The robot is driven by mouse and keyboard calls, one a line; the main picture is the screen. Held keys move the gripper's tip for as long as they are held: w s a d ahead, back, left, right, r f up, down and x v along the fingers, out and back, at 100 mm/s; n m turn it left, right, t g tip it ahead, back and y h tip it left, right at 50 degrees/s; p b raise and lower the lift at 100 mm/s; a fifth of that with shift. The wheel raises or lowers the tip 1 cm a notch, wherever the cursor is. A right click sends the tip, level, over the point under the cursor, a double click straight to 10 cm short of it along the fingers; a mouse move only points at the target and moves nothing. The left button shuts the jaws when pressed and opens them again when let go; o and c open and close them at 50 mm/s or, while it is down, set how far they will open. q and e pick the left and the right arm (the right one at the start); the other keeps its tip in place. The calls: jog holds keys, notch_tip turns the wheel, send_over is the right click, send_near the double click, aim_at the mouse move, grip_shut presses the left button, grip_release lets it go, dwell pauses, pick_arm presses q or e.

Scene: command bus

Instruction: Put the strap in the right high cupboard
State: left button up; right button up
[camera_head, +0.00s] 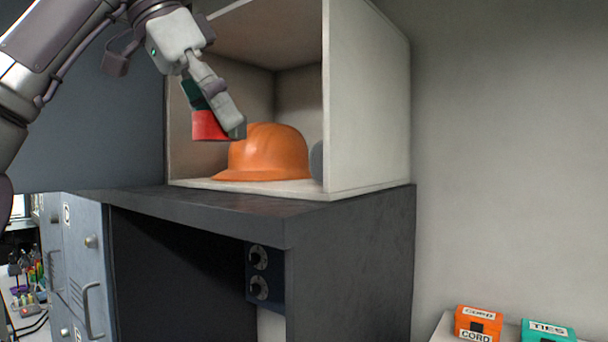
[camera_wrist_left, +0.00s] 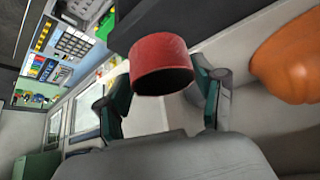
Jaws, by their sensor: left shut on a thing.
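The strap, a red band-like roll (camera_head: 208,126), is in my left gripper (camera_head: 219,121), in front of the open cupboard in the head view. It also shows in the left wrist view (camera_wrist_left: 160,62), between the two teal-and-grey fingers. My left gripper is shut on it. The high cupboard (camera_head: 368,100) is a pale, open-fronted box on a dark unit. The strap and fingertips overlap the cupboard's opening, left of an orange hard hat (camera_head: 268,152). I cannot tell how far inside they are. My right gripper is not in view.
The hard hat fills much of the cupboard floor, and a grey rounded thing (camera_head: 316,160) is partly hidden by the right wall. The dark ledge (camera_head: 240,202) below is bare. An orange cord box (camera_head: 478,324) and a teal ties box (camera_head: 546,331) stand at lower right.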

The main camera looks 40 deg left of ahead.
pick_arm(q)
jog(key=w+p, duration=0.2)
jog(key=w, duration=0.3)
jog(key=w+a+f+p, duration=0.1)
jog(key=w+p, duration=0.1)
jog(key=w, duration=0.4)
jog(key=w+a+f+p, duration=0.1)
jog(key=w+p, duration=0.1)
jog(key=w, duration=0.4)
jog(key=shift+w+a+f, duration=0.1)
jog(key=shift+w+f, duration=0.1)
jog(key=shift+a+f, duration=0.1)
jog(key=shift+f, duration=0.55)
notch_tip(320, 180, down, 2)
jog(key=shift+s+f, duration=0.1)
jog(key=shift+f, duration=0.25)
jog(key=shift+w+f, duration=0.3)
jog(key=shift+f, duration=0.15)
jog(key=o, duration=1.2)
